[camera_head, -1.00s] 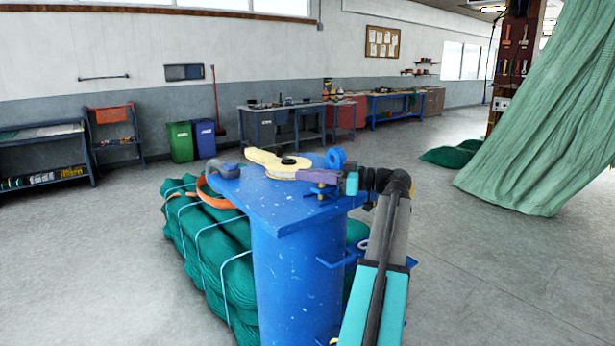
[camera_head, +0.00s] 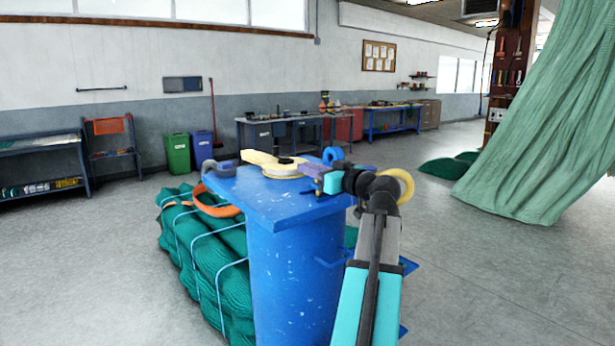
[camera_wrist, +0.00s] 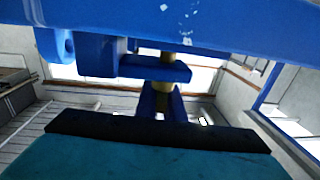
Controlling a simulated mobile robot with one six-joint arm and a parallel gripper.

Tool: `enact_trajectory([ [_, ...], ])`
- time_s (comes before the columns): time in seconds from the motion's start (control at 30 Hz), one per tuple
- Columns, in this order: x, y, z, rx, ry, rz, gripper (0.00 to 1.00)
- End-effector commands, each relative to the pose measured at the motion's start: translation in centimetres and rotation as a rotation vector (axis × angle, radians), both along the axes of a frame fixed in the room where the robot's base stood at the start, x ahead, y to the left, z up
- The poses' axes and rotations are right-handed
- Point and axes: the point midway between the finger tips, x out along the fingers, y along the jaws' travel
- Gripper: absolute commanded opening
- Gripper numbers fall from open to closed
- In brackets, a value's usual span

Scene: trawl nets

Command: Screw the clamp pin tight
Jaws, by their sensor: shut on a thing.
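The clamp pin (camera_wrist: 164,88) shows in the wrist view as a brass-coloured upright shank with a blue grip at its lower end. It passes through the blue clamp jaw (camera_wrist: 155,67) below the edge of the blue plate (camera_wrist: 230,25). My gripper (camera_head: 326,178) is at the right edge of the blue post top (camera_head: 290,208) in the head view. It is shut on the pin's lower grip, whose contact is partly hidden behind the teal and black gripper body in the wrist view. The pin is hidden by my gripper in the head view.
A cream-coloured flat part (camera_head: 275,163), a blue ring (camera_head: 332,154) and a grey hook (camera_head: 218,168) are on the post top. Bundled green net (camera_head: 205,250) lies against the post at left. Open floor (camera_head: 490,270) lies to the right.

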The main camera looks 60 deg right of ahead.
Motion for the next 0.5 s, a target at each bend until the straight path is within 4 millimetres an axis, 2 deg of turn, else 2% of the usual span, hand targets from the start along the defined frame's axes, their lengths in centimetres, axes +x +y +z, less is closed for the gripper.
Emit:
enact_trajectory([
  [0.2,-0.08,-0.20,-0.01,0.000,-0.002,-0.084,0.00],
  [0.5,-0.08,-0.44,0.10,0.000,-0.001,-0.114,0.00],
])
